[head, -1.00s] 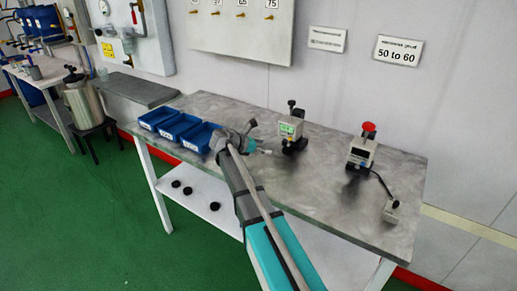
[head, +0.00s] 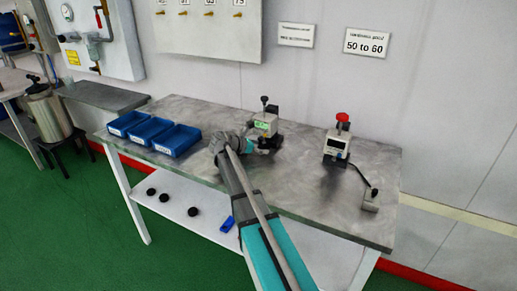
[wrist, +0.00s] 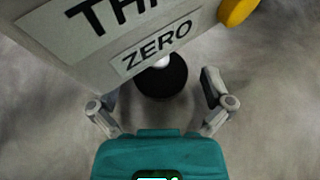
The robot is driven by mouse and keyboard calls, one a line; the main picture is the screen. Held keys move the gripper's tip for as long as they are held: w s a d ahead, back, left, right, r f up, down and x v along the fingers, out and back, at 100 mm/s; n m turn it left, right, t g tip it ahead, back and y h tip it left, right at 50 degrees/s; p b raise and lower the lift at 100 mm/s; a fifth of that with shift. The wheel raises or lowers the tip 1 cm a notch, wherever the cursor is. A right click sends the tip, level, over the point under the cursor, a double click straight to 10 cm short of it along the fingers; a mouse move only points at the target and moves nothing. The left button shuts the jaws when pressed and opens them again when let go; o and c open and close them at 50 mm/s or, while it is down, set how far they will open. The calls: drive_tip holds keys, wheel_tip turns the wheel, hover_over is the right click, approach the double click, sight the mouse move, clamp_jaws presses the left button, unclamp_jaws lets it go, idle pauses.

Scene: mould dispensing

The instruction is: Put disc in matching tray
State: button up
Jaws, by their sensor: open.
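A black disc (wrist: 166,84) sits on the gauge with the THI… and ZERO labels (wrist: 120,35), partly under its body. My gripper (wrist: 160,90) is open, with one finger on each side of the disc and a visible gap to it. In the head view my gripper (head: 255,147) reaches the gauge with the green display (head: 263,125), and the disc cannot be made out there. Three blue trays (head: 152,131) stand in a row at the table's left end. Their labels are too small to read.
A second device with a red knob (head: 337,143) and a cabled small block (head: 371,200) stand to the right on the grey table (head: 310,195). Several black discs (head: 164,198) and a blue item (head: 227,224) lie on the lower shelf. A wall sign (head: 369,42) reads "50 to 60".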

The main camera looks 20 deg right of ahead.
drive_tip(key=c, duration=1.1)
drive_tip(key=shift+o, duration=0.2)
drive_tip(key=shift+s, duration=0.1)
drive_tip(key=shift+a, duration=0.1)
